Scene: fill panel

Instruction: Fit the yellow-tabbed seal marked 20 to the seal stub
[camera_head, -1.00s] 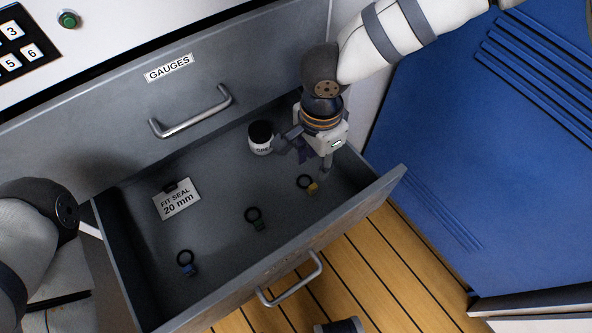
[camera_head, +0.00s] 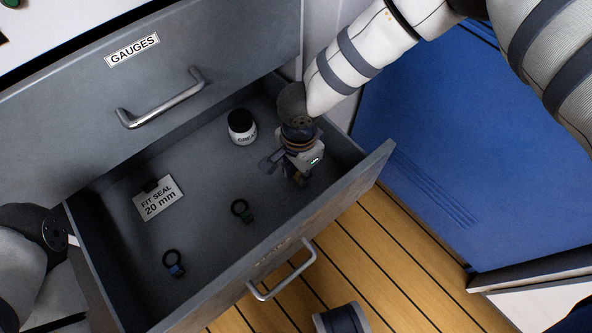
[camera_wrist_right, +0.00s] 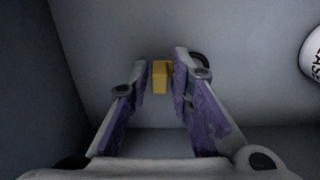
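The yellow-tabbed seal lies on the drawer floor under my right gripper (camera_head: 289,177), which hides most of it in the head view. In the right wrist view its yellow tab (camera_wrist_right: 160,77) sits between the fingertips, with gaps visible at the sides. Part of its black ring (camera_wrist_right: 201,59) shows behind the right-hand finger. The right gripper is open. The number on the seal cannot be read. Of my left arm only a link shows at the left edge; its gripper is not visible. The seal stub is not visible in these views.
The open drawer (camera_head: 215,275) also holds a dark-tabbed seal (camera_head: 242,211), a blue-tabbed seal (camera_head: 174,264), a white jar with a black lid (camera_head: 241,127) and a card reading "FIT SEAL 20 mm" (camera_head: 159,198). The drawer's front and right walls stand close to my right gripper.

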